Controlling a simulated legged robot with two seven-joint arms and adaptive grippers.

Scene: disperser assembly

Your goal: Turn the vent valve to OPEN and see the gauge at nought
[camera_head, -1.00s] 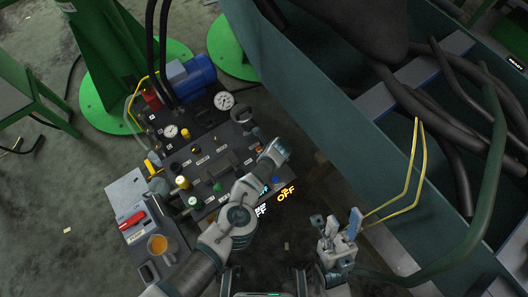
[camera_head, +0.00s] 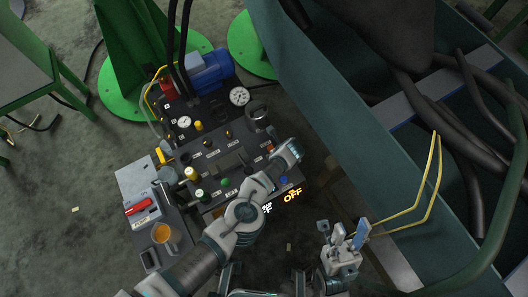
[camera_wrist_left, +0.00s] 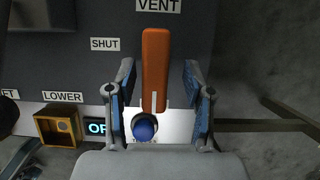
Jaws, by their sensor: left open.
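The vent valve's orange lever (camera_wrist_left: 155,70) stands upright below the VENT label (camera_wrist_left: 158,5) in the left wrist view. A SHUT label (camera_wrist_left: 105,44) is to its left. My left gripper (camera_wrist_left: 158,66) is open, one finger on each side of the lever, with gaps visible. In the head view my left gripper (camera_head: 285,156) is at the panel's right edge, its fingertips mostly hidden. A large white gauge (camera_head: 239,96) and a smaller one (camera_head: 184,122) are on the panel; their readings are too small to tell. My right gripper (camera_head: 347,240) is open and empty, away from the panel.
A blue knob (camera_wrist_left: 144,126) sits just below the lever. A LOWER label (camera_wrist_left: 62,96) is at left. A dark green trough with thick hoses (camera_head: 400,110) stands at right.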

